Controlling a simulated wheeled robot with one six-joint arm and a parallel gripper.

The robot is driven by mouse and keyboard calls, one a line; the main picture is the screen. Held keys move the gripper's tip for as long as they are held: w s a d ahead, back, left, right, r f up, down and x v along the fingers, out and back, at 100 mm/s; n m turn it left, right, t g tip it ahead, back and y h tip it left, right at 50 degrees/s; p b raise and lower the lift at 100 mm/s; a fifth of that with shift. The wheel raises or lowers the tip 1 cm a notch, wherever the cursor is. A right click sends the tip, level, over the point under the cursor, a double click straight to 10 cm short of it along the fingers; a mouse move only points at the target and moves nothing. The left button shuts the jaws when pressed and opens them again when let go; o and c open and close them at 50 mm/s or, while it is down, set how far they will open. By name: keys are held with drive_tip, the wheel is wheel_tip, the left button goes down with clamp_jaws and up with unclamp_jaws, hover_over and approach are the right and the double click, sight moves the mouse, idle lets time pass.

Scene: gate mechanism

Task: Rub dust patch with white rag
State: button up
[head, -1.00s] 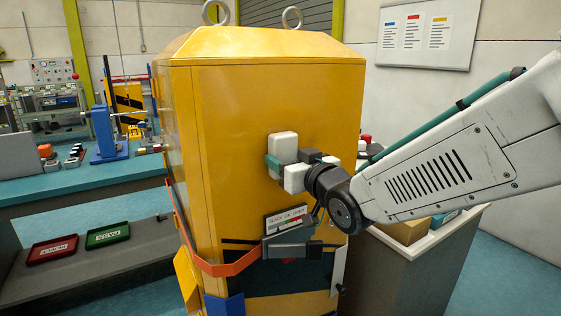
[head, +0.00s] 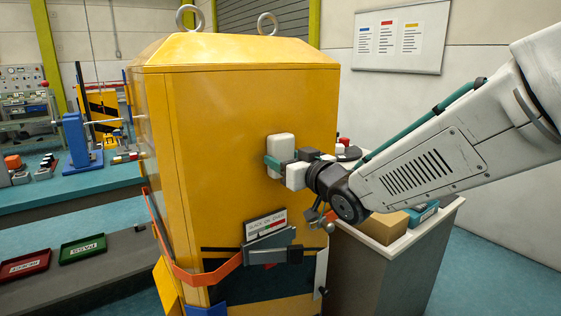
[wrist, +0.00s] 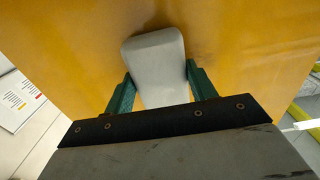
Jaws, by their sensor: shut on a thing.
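The white rag (head: 281,147) is a pale, rounded block against the front face of the yellow cabinet (head: 225,120), on the right half of that face. My gripper (head: 275,162) is shut on the rag, with a green finger on each side of it. In the wrist view the rag (wrist: 155,60) sits upright between the green fingers, its far side toward the yellow panel. I cannot tell exact contact. Darker shading shows on the panel around the rag; I cannot tell dust from shadow. No clear dust patch stands out in either view.
A labelled plate (head: 265,222) and grey latch (head: 270,249) sit below on the cabinet, with an orange bar (head: 207,277) around its corner. A counter (head: 385,243) with a cardboard box (head: 384,226) stands right. Red (head: 24,264) and green (head: 83,249) trays lie left.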

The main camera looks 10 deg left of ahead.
sight(248, 161)
drive_tip(key=w+d, duration=0.4)
drive_tip(key=shift+w, duration=0.35)
idle(0.3)
drive_tip(key=shift+s+a, duration=0.1)
drive_tip(key=shift+s+a, duration=1.5)
drive_tip(key=shift+s, duration=0.2)
drive_tip(key=shift+s+a, duration=1.45)
drive_tip(key=shift+s, duration=0.3)
drive_tip(key=shift+s+a, duration=1.5)
drive_tip(key=shift+s, duration=0.2)
drive_tip(key=shift+s, duration=0.1)
drive_tip(key=shift+v, duration=2.9)
drive_tip(key=shift+d, duration=0.1)
